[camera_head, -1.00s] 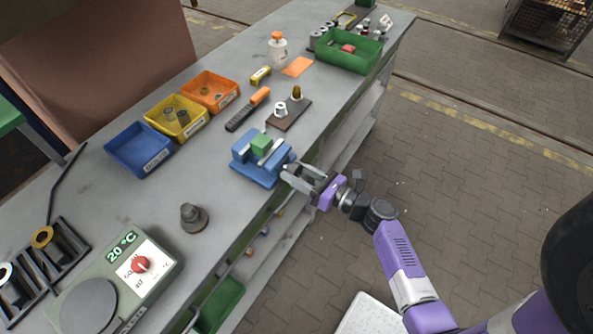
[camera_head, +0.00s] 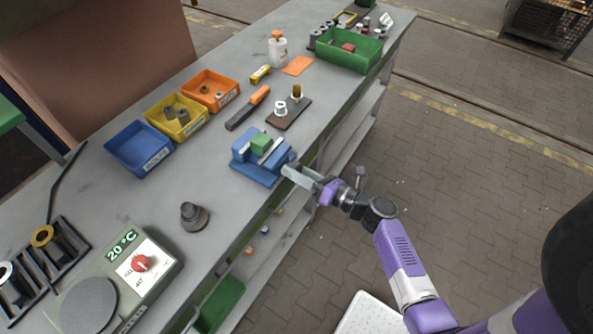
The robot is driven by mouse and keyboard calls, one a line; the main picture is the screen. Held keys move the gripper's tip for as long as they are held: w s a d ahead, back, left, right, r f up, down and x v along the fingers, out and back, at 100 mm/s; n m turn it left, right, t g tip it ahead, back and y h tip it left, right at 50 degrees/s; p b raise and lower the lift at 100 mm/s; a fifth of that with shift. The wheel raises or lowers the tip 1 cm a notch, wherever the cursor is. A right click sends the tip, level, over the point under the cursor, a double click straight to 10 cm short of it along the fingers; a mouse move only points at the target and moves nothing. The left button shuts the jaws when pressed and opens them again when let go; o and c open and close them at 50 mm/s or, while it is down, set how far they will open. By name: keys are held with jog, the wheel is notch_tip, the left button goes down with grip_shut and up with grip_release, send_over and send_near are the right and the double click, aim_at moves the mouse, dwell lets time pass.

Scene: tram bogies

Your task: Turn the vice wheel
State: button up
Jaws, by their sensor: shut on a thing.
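The blue vice (camera_head: 257,172) stands near the right edge of the grey workbench, with a green block (camera_head: 261,142) between its jaws. My gripper (camera_head: 288,170) reaches in from the right, at the vice's bench-edge end. Its fingers are shut on the vice wheel, which they and the small scale largely hide. The fingers now appear nearly edge-on, one in front of the other.
Behind the vice lie a file with an orange handle (camera_head: 248,108) and a dark board (camera_head: 290,113) with small parts. Blue, yellow and orange bins line the back. A dark grey stepped part (camera_head: 194,216) stands nearer. The floor right of the bench is open.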

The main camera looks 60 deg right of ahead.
jog(key=shift+s+f, duration=0.1)
jog(key=shift+f, duration=0.05)
jog(key=o, duration=1.4)
jog(key=shift+s+d+b, duration=0.15)
jog(key=shift+s+b, duration=0.7)
jog(key=shift+s, duration=3)
